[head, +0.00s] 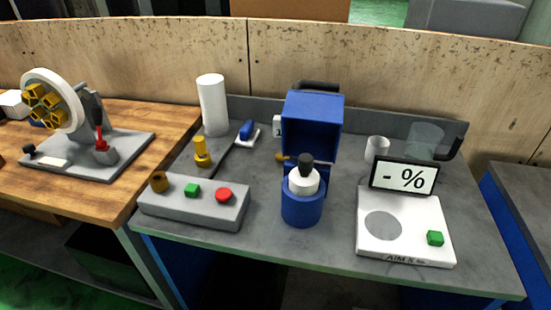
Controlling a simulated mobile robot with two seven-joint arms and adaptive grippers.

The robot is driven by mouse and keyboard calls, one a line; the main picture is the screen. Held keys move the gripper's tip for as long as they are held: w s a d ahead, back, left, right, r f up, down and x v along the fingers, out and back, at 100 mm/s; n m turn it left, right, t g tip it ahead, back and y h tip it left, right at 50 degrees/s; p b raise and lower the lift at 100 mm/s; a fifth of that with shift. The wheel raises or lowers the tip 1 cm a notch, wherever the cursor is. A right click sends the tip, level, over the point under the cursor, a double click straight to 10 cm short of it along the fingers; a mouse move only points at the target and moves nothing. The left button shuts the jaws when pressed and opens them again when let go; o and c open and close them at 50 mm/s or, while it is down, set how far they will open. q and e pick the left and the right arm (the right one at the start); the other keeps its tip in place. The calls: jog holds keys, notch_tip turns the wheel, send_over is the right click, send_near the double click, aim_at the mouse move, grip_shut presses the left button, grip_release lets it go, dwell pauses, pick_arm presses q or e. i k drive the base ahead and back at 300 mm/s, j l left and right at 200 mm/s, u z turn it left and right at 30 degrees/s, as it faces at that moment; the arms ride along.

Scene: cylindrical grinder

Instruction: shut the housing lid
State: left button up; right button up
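The blue grinder housing (302,211) stands upright near the middle of the grey table. A white round part (304,183) with a black knob (306,161) on top rises out of it. The blue box-shaped housing lid (314,118) stands raised behind the housing, so the white part is uncovered. A dark handle (318,86) shows at the lid's back top edge. The join between lid and housing is mostly hidden behind the white part. Neither of my grippers is in view.
A control box (195,214) with green and red buttons stands left of the housing. A white scale (405,225) with a tilted display (404,178) stands right. A white cylinder (212,105), a small cup (377,149) and a clear jug (424,141) stand behind.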

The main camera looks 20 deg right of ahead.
aim_at(314, 118)
jog(key=k+l+u, duration=0.3)
jog(key=l, duration=0.25)
jog(key=k+l+u, duration=0.3)
jog(key=l, duration=0.2)
